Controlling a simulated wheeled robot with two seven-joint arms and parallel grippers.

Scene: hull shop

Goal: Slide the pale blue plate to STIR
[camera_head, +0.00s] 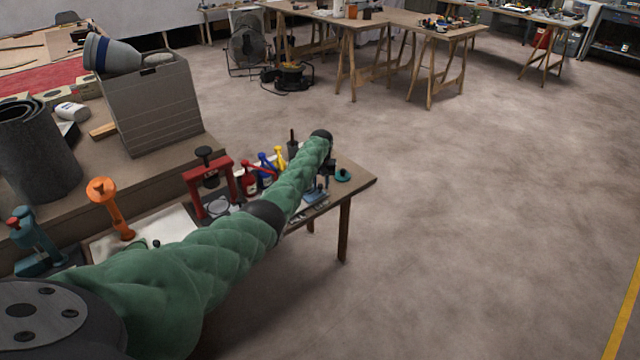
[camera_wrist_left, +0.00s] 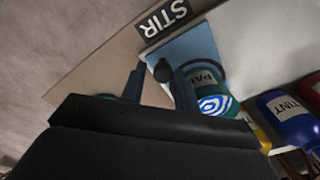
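The pale blue plate (camera_wrist_left: 192,46) lies on the bench in the left wrist view, its edge close beside the dark STIR label (camera_wrist_left: 163,18). A dark round knob (camera_wrist_left: 163,70) shows at the plate's near side. My left gripper (camera_wrist_left: 158,84) is open, its two fingers apart with the knob appearing between their tips; I cannot tell whether they touch it. In the head view my left gripper (camera_head: 318,190) is at the bench's right end, mostly hidden by its green-sleeved arm. My right gripper is not in view.
A teal can (camera_wrist_left: 207,82) stands beside the right finger, with a blue TINT bottle (camera_wrist_left: 290,118) further right. In the head view, a red press frame (camera_head: 208,185) and an orange tool (camera_head: 109,207) stand left along the bench. The floor to the right is clear.

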